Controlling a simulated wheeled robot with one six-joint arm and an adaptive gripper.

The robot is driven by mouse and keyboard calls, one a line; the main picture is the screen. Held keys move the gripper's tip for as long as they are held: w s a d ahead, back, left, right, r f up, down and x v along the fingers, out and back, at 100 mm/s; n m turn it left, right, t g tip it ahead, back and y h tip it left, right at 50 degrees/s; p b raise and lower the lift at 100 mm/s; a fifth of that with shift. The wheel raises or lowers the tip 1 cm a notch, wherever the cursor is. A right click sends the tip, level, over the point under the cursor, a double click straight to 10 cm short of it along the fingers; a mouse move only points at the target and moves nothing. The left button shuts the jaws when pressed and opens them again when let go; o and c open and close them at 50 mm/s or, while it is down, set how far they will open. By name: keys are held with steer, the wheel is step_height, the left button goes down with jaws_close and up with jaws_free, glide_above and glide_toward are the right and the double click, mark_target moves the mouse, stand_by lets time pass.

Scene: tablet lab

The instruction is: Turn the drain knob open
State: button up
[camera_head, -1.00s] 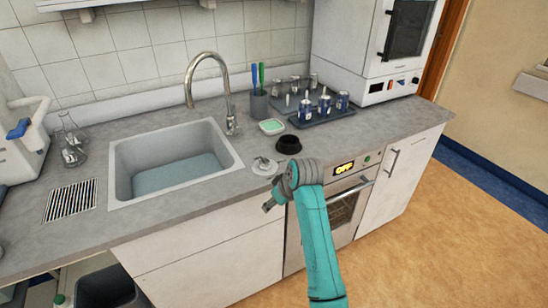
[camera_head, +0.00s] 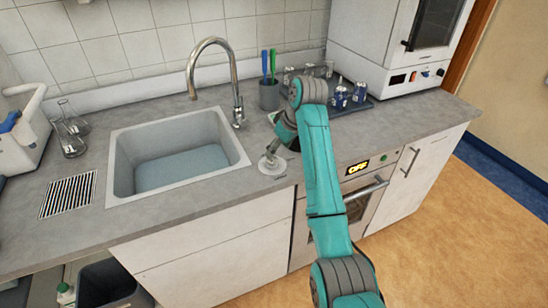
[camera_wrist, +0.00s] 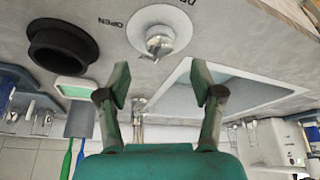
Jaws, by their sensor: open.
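The drain knob (camera_wrist: 158,40) is a metal knob on a round white plate, seen near the top middle of the wrist view. The word OPEN is printed left of it, and another label is cut off at the top edge. In the head view the knob's white plate (camera_head: 270,168) lies on the counter right of the sink. My gripper (camera_wrist: 160,84) is open and empty in the wrist view, its two fingers apart and pointing toward the knob. In the head view my gripper (camera_head: 271,149) is just above the plate. Contact cannot be told.
The sink (camera_head: 118,160) with water and a tall faucet (camera_head: 238,100) stand left of the knob. A black round holder (camera_wrist: 62,45) and a soap dish (camera_wrist: 72,88) are close by.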

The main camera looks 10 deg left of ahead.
mark_target(272, 161)
steer(key=shift+x, duration=3.2)
steer(key=c, duration=1.1)
